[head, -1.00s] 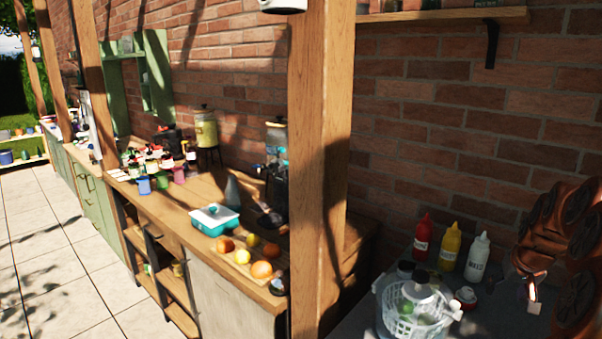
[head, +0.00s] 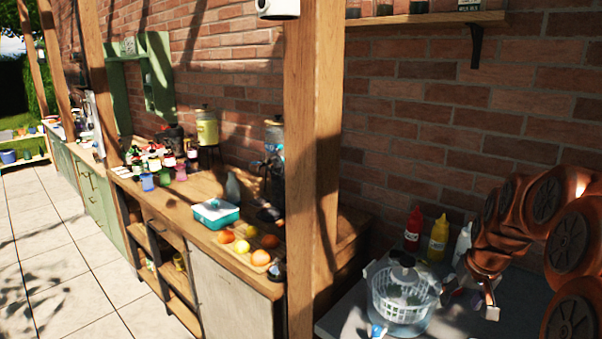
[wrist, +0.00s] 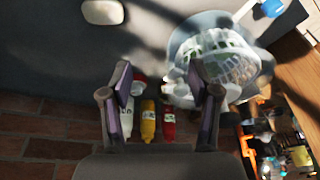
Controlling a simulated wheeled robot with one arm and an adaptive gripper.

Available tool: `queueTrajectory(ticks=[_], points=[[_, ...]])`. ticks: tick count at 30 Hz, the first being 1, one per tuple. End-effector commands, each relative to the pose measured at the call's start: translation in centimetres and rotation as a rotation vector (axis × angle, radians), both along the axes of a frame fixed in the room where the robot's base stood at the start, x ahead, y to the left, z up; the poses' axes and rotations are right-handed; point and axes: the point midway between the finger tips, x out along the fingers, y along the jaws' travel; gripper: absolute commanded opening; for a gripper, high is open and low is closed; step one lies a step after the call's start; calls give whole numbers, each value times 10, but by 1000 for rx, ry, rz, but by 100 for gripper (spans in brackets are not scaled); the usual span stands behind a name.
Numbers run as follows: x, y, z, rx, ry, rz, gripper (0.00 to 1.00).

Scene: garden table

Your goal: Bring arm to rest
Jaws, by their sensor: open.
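My gripper (wrist: 160,85) is open in the wrist view, its two fingers spread with nothing between their tips. In the head view my brown arm reaches in from the right, and its end (head: 488,303) is over the grey counter (head: 345,318), to the right of a clear bowl with a white basket (head: 392,293). The finger state is too small to tell there. In the wrist view, the basket (wrist: 222,62) is beyond the right finger, apart from it as far as I can see.
Red (head: 413,229), yellow (head: 438,240) and white (head: 463,245) bottles stand behind the bowl; my arm partly covers the white one. A wooden post (head: 312,170) separates this counter from the wooden one (head: 190,208), which holds a teal box (head: 215,213) and fruit. Paved floor (head: 60,250) is clear at left.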

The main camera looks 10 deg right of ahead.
Motion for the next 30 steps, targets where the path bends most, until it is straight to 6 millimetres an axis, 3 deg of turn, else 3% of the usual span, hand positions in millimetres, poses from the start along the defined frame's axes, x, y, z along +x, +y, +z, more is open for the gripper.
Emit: queueTrajectory(ticks=[5,9,15,21,27,30], points=[[-24,77,4,29,67,92,62],[-56,135,3,51,133,160,62],[-115,200,-2,62,233,245,62],[-183,244,-10,62,331,314,62],[-238,263,-19,54,411,354,62],[-253,265,-22,51,432,363,62]])
